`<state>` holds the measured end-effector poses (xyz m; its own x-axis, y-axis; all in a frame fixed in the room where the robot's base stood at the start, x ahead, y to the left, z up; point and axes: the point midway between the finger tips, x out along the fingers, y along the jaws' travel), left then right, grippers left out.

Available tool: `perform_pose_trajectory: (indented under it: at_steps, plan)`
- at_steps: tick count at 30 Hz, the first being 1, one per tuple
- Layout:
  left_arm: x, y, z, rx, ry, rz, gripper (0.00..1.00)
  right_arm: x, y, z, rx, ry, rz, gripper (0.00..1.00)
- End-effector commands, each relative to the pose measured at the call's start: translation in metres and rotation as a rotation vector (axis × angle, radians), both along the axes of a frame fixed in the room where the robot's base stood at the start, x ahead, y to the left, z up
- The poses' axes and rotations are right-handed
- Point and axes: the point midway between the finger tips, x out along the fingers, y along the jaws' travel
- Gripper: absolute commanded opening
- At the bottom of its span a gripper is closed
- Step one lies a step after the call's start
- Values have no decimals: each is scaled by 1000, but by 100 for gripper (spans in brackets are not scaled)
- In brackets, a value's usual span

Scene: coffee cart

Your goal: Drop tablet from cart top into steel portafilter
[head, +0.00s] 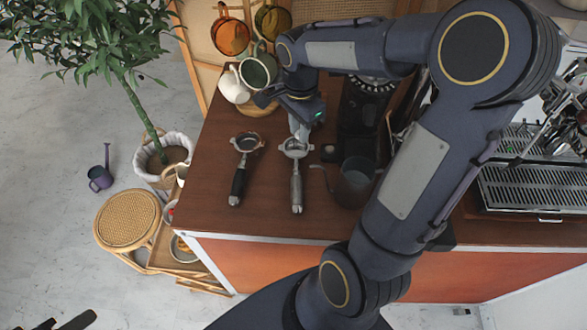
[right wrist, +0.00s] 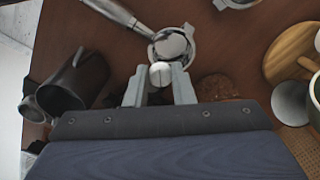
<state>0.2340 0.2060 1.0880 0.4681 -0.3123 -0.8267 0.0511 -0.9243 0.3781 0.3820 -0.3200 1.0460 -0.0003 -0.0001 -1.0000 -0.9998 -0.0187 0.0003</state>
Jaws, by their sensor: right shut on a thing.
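The steel portafilter (head: 296,150) lies on the cart top with its metal handle toward the front. Its basket also shows in the right wrist view (right wrist: 184,36), with the handle running to the upper left. My right gripper (head: 301,136) is over the basket in the head view. In the right wrist view, my right gripper (right wrist: 166,74) is shut on a small whitish tablet (right wrist: 160,75), held at the basket's near rim. I cannot tell the gap below the tablet. Two dark finger-like pieces at the head view's bottom left may be my left gripper (head: 62,322); their state is unclear.
A black-handled portafilter (head: 239,178) lies to the left on the cart top (head: 262,222). A dark pitcher (head: 355,182) stands to the right. Cups (head: 234,87) stand behind on a round wooden board (right wrist: 291,52). A grooved metal tray (head: 535,188) is far right.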

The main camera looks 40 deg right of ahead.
Motion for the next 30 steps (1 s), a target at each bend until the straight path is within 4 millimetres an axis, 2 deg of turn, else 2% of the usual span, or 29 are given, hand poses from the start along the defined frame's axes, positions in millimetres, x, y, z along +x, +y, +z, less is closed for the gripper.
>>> perform_pose_trajectory:
  at_steps: [2,3,8,16,19,30]
  plan:
    - [0,0,1,0,0,0,36,0,0,0,0,0,0,1]
    - [0,0,1,0,0,0,36,0,0,0,0,0,0,26]
    - [0,0,1,0,0,0,36,0,0,1,0,0,0,47]
    - [0,0,0,0,0,0,36,0,0,1,0,-1,0,47]
    - [0,0,0,0,0,0,36,1,0,8,-1,-4,0,47]
    - [0,0,-4,0,0,0,36,1,0,66,0,-4,0,47]
